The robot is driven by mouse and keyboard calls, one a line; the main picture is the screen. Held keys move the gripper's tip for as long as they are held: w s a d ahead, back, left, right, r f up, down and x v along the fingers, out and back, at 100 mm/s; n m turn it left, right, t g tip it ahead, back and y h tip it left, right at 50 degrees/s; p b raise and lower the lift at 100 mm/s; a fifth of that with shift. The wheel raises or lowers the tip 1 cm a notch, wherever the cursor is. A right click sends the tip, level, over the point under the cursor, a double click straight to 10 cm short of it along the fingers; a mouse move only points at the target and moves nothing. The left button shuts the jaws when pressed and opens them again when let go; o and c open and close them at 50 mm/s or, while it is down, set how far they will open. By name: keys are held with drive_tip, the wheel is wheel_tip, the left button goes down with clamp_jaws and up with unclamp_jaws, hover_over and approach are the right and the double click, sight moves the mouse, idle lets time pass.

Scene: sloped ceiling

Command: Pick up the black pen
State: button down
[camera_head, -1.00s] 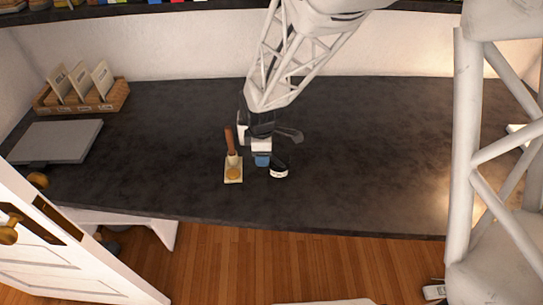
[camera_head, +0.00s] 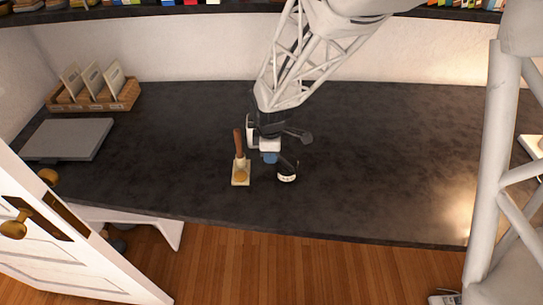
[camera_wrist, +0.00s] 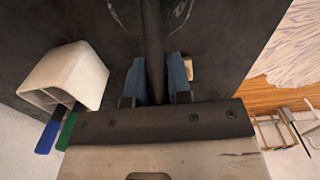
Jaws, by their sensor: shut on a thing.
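In the head view my gripper (camera_head: 269,158) points down over the middle of the dark desk. I cannot make out the pen there, nor clearly tell whether it is clear of the desk. Its near end is hidden behind the gripper body in the wrist view.
A white holder (camera_wrist: 72,72) with blue and green pens is left of my fingers. A brown-handled item on a pale base (camera_head: 240,174) and a small black-and-white container (camera_head: 287,172) are close by. The dark desk (camera_head: 400,160) is clear to the right.

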wheel_tip(320, 180, up, 9)
drive_tip(key=shift+f, duration=0.15)
idle(0.4)
idle(0.7)
drive_tip(key=w+r+m+t+h, duration=0.1)
drive_tip(key=w+r+m+h, duration=0.1)
drive_tip(key=w+m, duration=0.3)
drive_tip(key=w+r+m+t+h, duration=0.2)
drive_tip(key=w+m, duration=0.2)
drive_tip(key=m, duration=1)
drive_tip(key=w+a+r+m+t+h, duration=0.1)
drive_tip(key=w+r+m+h, duration=0.1)
drive_tip(key=w+m, duration=0.3)
drive_tip(key=shift+w+r+m, duration=0.3)
drive_tip(key=shift+r+m, duration=0.2)
drive_tip(key=shift+m, duration=1.8)
